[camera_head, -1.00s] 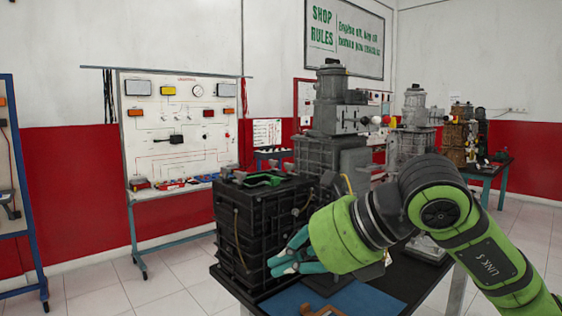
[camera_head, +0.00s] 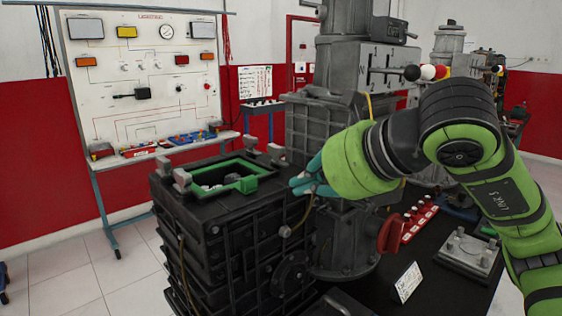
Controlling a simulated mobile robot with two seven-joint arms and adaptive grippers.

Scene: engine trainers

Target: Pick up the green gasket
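The green gasket (camera_head: 247,183) is a green rectangular frame lying around an opening on top of the black engine block (camera_head: 215,235). Grey lugs stand at the block's top corners. My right gripper (camera_head: 300,183), with teal fingers, is just right of the gasket, near the block's right top edge, pointing left. The gripper appears apart from the gasket. The far finger is partly hidden by the green wrist, and I cannot tell how wide the fingers stand. My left gripper is not in view.
A tall grey machine (camera_head: 348,70) stands behind my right gripper. The dark table (camera_head: 440,290) carries a small white card (camera_head: 407,283), a grey plate with knobs (camera_head: 468,253) and a red-handled part (camera_head: 391,233). A lighting board (camera_head: 145,80) stands at the back left.

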